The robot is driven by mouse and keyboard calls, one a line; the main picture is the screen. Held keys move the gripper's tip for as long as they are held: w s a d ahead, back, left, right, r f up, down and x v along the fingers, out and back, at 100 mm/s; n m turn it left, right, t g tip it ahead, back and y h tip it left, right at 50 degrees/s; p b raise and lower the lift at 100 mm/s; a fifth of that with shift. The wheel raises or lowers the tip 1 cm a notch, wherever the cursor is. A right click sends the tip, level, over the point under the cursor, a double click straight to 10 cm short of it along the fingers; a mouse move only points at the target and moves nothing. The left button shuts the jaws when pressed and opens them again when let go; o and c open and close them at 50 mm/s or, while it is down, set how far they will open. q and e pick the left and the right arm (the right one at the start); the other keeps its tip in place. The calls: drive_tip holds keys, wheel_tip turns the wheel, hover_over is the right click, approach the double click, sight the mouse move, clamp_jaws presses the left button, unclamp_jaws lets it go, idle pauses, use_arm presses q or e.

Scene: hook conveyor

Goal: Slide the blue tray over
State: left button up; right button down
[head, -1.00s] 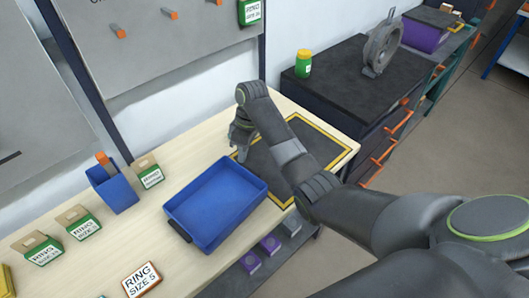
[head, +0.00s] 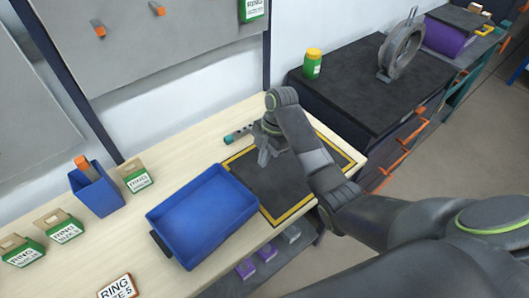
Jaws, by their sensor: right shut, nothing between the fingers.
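The blue tray (head: 203,216) is an empty, shallow rectangular box on the light wooden table. It has a dark handle on its left end, and its right corner reaches the edge of a dark mat with a yellow border (head: 304,207). My right gripper (head: 264,160) points down over the far left part of the mat, beyond the tray and apart from it. Its fingers are small in the view and hold nothing. My left gripper is not in view.
A teal and grey tool (head: 238,134) lies behind the mat. A blue bin (head: 97,190) and green-white ring boxes (head: 136,179) stand left of the tray. A ring size sign (head: 118,288) lies in front. A dark cabinet (head: 365,85) with a green jar (head: 312,64) stands at the right.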

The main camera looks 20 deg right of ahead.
drive_tip(key=p+x, duration=0.1)
drive_tip(key=x, duration=0.4)
drive_tip(key=shift+f, duration=0.25)
drive_tip(key=a+p, duration=0.1)
drive_tip(key=s+a+p, duration=0.1)
drive_tip(key=a, duration=0.1)
drive_tip(key=shift+r, duration=0.1)
drive_tip(key=shift+s+a, duration=0.15)
drive_tip(key=shift+a, duration=0.25)
